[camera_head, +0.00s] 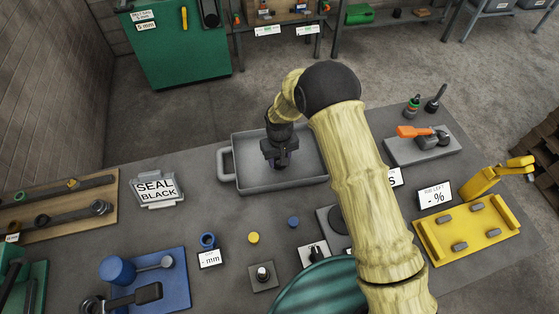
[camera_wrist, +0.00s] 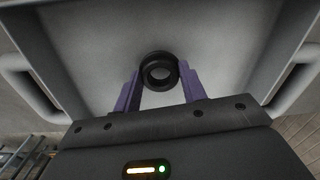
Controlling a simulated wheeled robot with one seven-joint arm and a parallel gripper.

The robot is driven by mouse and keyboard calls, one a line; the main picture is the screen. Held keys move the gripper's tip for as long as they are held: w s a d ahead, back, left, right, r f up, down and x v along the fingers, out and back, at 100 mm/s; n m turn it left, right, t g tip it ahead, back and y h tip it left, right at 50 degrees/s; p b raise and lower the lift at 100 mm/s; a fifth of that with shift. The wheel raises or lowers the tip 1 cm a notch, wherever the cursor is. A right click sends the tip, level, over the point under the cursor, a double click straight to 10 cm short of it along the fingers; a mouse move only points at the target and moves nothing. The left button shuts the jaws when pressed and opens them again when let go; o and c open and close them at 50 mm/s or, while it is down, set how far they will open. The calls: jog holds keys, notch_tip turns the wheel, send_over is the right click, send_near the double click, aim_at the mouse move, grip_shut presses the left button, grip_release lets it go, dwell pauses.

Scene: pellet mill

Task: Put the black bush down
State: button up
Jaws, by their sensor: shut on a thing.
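The black bush (camera_wrist: 159,72) is a short black ring with an open bore, seen in the wrist view between the two purple fingers. My gripper (camera_wrist: 160,88) is shut on it. In the head view my gripper (camera_head: 281,158) points down over the grey tray (camera_head: 240,181), which has raised walls and a handle on its left side. The tray floor also fills the wrist view behind the bush (camera_wrist: 215,40). The bush is hard to make out in the head view. I cannot tell whether it touches the tray floor.
A blue ring (camera_head: 208,240), a yellow piece (camera_head: 253,238) and a blue piece (camera_head: 293,222) lie in front. A grey block with an orange-handled tool (camera_head: 420,146) and a yellow fixture (camera_head: 465,232) are at right.

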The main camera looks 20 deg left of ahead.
jog(key=shift+f, duration=1.05)
jog(key=shift+f, duration=0.1)
jog(key=o, duration=1.1)
jog(key=shift+w, duration=0.1)
jog(key=shift+o, duration=0.2)
notch_tip(320, 180, up, 12)
jog(key=b, duration=0.4)
jog(key=shift+d, duration=0.1)
